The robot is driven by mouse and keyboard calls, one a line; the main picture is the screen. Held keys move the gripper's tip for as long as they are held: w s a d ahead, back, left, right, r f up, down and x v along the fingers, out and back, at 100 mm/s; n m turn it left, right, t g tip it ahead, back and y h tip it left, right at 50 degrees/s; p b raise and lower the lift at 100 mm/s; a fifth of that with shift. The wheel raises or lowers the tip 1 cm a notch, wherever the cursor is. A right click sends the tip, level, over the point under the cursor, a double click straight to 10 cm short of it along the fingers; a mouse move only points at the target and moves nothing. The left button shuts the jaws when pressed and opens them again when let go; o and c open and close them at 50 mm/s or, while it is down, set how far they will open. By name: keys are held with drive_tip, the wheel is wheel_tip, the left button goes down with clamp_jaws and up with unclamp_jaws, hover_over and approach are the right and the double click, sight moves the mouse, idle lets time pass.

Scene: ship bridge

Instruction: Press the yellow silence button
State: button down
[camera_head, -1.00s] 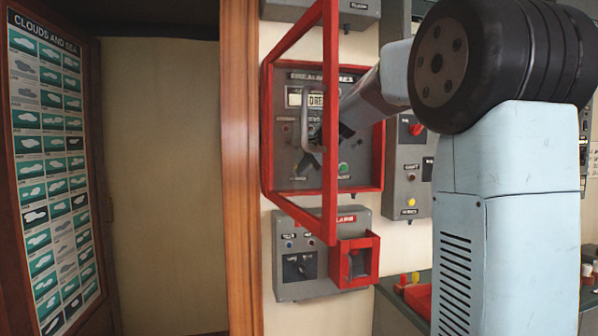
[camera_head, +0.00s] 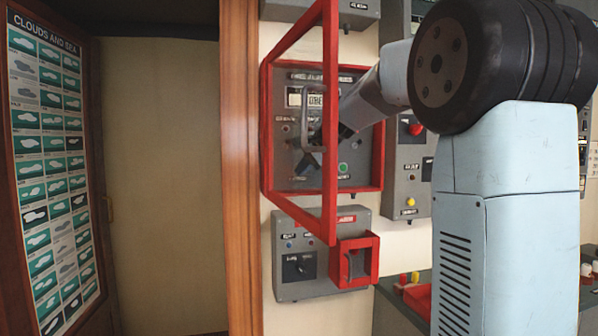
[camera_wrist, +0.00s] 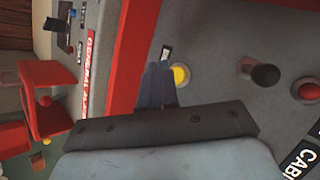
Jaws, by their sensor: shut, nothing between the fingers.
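My gripper (camera_wrist: 160,85) is shut and empty. In the wrist view its fingertips are right beside a round yellow button (camera_wrist: 181,75) on a grey panel, partly covering its near side. I cannot tell whether they touch it. In the head view my gripper (camera_head: 305,163) is in front of the lower left of the red-framed breaker panel (camera_head: 358,150), where it hides that button. Another yellow button (camera_head: 410,202) shows low on the grey panel to the right. The labels are too small to read, so I cannot tell which is the silence button.
A black knob (camera_wrist: 265,75) and a red button (camera_wrist: 307,91) sit near the yellow button. The open red door frame (camera_head: 330,120) stands out in front of the breaker panel. A general alarm box (camera_head: 300,268) with a red holder (camera_head: 373,262) is below.

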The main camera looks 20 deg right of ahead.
drive_tip(key=shift+w, duration=0.1)
drive_tip(key=shift+w, duration=0.3)
drive_tip(key=shift+w, duration=0.4)
idle(0.8)
drive_tip(key=shift+s, duration=0.85)
drive_tip(key=shift+s, duration=0.1)
drive_tip(key=s, duration=0.4)
drive_tip(key=shift+s, duration=0.4)
idle(0.6)
